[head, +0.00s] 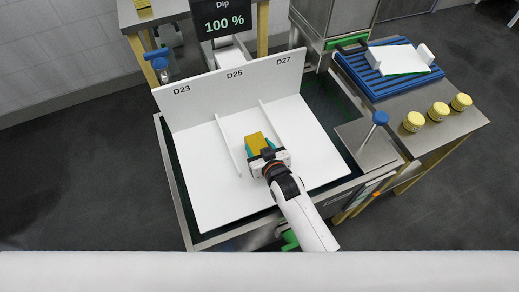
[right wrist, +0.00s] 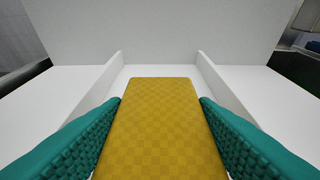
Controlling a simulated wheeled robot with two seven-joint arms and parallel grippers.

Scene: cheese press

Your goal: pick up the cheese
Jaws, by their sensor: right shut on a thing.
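The cheese (head: 255,142) is a yellow block in the middle lane, marked D25, of the white board (head: 201,186). My right gripper (head: 263,152) is shut on it, coming from the front. In the right wrist view the cheese (right wrist: 160,125) fills the middle, with a checkered yellow top, and the teal finger pads press on its left and right sides. I cannot tell whether the cheese touches the board. My left gripper is not in view.
Low white dividers (head: 227,146) flank the lane, and an upright back wall (head: 235,87) carries the labels D23, D25 and D27. A screen (head: 222,18) reads "Dip 100 %". At right are a blue rack (head: 385,87) and yellow-lidded jars (head: 438,111). The side lanes are empty.

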